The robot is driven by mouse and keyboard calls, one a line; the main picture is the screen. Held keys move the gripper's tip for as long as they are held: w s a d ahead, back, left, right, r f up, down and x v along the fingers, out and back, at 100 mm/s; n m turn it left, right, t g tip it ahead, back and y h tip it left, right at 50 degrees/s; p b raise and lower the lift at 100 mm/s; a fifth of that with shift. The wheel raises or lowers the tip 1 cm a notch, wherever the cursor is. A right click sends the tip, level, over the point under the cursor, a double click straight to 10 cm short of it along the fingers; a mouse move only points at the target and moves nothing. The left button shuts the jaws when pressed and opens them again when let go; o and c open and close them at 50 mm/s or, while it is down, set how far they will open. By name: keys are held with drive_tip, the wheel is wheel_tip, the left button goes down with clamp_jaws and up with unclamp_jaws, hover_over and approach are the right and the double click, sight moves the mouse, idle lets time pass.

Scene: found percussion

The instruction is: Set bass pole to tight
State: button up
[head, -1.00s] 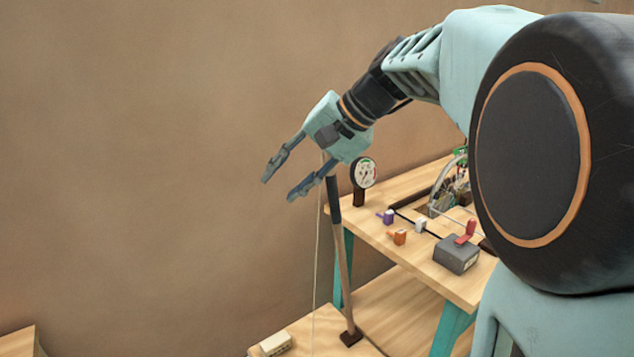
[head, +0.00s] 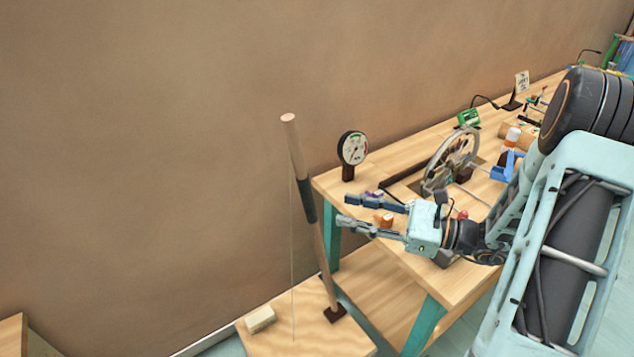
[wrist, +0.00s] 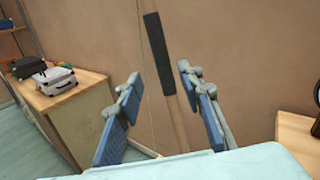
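The bass pole (head: 323,250) is a wooden stick with a dark grip sleeve (head: 307,200). It rises from a dark foot on a low wooden box (head: 300,335) and leans to the left in the head view. A thin string (head: 292,250) runs down beside it to the box. My gripper (head: 343,210) is open and empty, to the right of the pole near sleeve height, fingers pointing toward it. In the wrist view the sleeve (wrist: 158,52) shows between and beyond the fingertips (wrist: 160,76). The pole appears apart from both fingers.
A workbench (head: 400,165) stands to the right, with a dial gauge (head: 353,150), a wheel (head: 450,160) and small parts on it. My arm reaches over its front. A pale block (head: 260,318) lies on the low box. The wall is behind; the space left of the pole is clear.

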sight(307, 199)
drive_tip(key=p+x, duration=0.1)
drive_tip(key=x, duration=0.9)
drive_tip(key=shift+w+a+r, duration=0.15)
drive_tip(key=shift+w+a, duration=0.05)
drive_tip(key=shift+a, duration=0.1)
drive_tip(key=shift+c, duration=0.6)
clamp_jaws()
